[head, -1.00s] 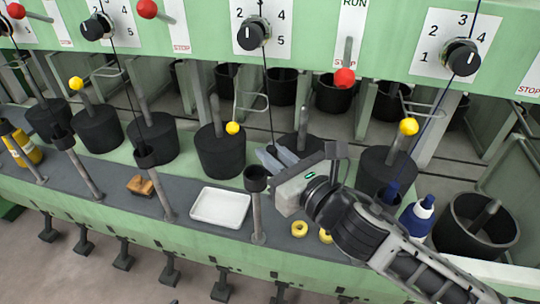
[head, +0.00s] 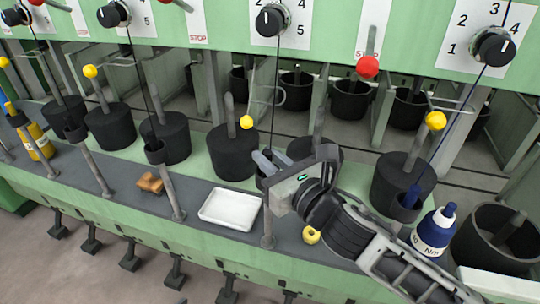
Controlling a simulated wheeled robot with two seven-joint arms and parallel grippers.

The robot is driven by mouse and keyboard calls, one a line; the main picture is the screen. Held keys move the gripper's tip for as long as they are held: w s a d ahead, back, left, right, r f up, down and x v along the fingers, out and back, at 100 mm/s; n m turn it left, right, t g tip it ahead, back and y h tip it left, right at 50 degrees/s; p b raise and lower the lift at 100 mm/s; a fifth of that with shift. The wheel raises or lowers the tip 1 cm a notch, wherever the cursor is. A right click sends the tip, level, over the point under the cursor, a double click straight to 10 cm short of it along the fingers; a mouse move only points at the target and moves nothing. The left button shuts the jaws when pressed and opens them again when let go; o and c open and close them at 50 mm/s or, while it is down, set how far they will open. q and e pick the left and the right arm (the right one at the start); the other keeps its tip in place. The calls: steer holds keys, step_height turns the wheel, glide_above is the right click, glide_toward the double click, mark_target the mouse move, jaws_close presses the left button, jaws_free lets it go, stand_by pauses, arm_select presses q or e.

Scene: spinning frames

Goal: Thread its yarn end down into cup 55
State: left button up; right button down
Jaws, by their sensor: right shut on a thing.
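A dark yarn (head: 275,95) hangs from the machine front past the knob marked 4 and 5, down to my right gripper (head: 264,161). My right gripper comes in from the lower right and is shut; the yarn runs to its fingertips, though the end itself is too small to see. A small dark cup on a grey post (head: 268,228) stands right at the fingertips, its top mostly hidden by the gripper. I cannot tell whether the yarn end is inside it. No number 55 is readable. My left gripper is out of view.
A white tray (head: 212,216) and a brown block (head: 150,183) lie left of the post. A yellow ring (head: 312,235) lies by my wrist, a blue bottle (head: 434,234) to its right. Other cups on posts (head: 155,152) and black cans (head: 233,158) line the ledge.

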steer(key=c, duration=1.3)
jaws_free()
steer(key=b+v, duration=0.2)
steer(key=v, duration=1.4)
steer(key=shift+r, duration=0.1)
